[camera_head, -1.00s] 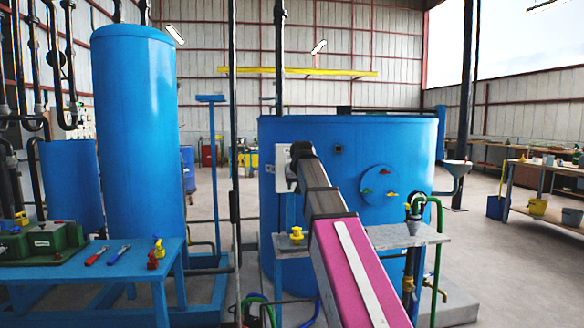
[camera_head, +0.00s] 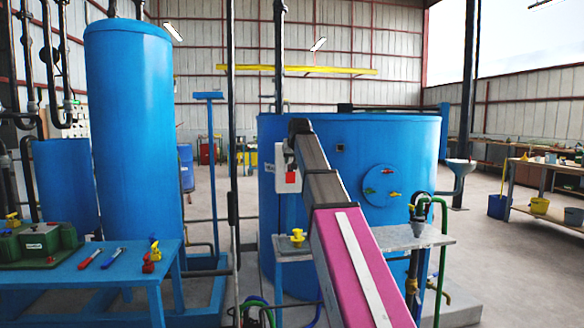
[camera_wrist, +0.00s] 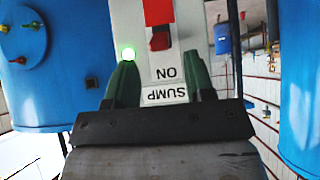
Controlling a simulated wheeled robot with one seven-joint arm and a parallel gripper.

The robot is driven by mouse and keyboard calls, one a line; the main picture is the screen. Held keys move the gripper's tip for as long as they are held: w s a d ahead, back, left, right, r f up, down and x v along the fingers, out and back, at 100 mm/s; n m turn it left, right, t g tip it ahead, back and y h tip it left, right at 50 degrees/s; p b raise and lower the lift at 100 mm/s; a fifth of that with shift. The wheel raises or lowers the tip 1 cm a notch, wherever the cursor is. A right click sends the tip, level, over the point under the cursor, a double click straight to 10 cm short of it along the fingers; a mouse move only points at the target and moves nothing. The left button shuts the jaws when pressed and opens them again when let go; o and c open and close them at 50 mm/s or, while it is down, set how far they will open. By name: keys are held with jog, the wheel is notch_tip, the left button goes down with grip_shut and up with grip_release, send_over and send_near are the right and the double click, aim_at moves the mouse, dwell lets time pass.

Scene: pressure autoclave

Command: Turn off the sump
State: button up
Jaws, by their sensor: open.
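The sump switch panel is a white box (camera_head: 280,160) on the front of the big blue tank, partly hidden by my arm. In the wrist view it is upside down, with a "SUMP" label (camera_wrist: 165,93), the word "ON", a red switch (camera_wrist: 160,38) and a lit green lamp (camera_wrist: 128,53). The red switch also shows in the head view (camera_head: 290,177). My gripper (camera_wrist: 160,68) is open, its two green fingers spread on either side of the labels, in front of the panel. The switch lies beyond the fingertips, and nothing is between the fingers.
The big blue tank (camera_head: 400,150) stands behind the panel. A grey shelf (camera_head: 440,236) with a tap and a yellow valve (camera_head: 297,237) flanks my arm. A blue table (camera_head: 120,280) with tools is at left. A tall blue cylinder (camera_head: 130,130) stands behind it.

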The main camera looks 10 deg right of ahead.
jog(key=shift+x, duration=2.65)
jog(key=shift+c, duration=0.3)
grip_shut()
